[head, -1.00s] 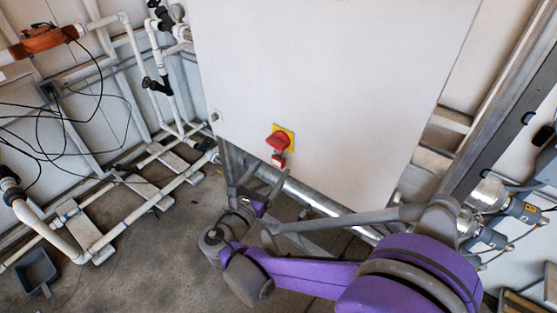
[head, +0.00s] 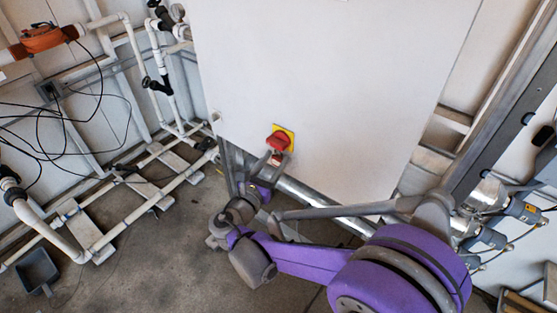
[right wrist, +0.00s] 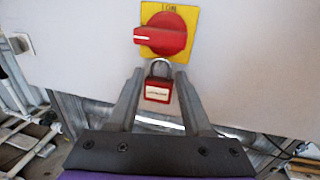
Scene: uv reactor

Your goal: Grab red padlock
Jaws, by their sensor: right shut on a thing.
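The red padlock (right wrist: 158,92) hangs by its metal shackle under the red rotary switch (right wrist: 163,34) on its yellow plate, on the front of the white cabinet. In the head view the padlock (head: 276,160) is partly covered by my gripper, below the switch (head: 279,140). My right gripper (right wrist: 158,80) has one finger on each side of the padlock, at the level of its shackle and upper body, and is shut on it. In the head view my right gripper (head: 272,162) reaches up to the padlock from below. My left gripper is not in view.
The white cabinet (head: 330,80) fills the middle, with a metal frame and pipe (head: 310,200) under its lower edge. White pipes (head: 140,205) and black cables stand at the left. A grey dustpan (head: 37,270) lies on the floor. Metal cylinders (head: 488,195) are at the right.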

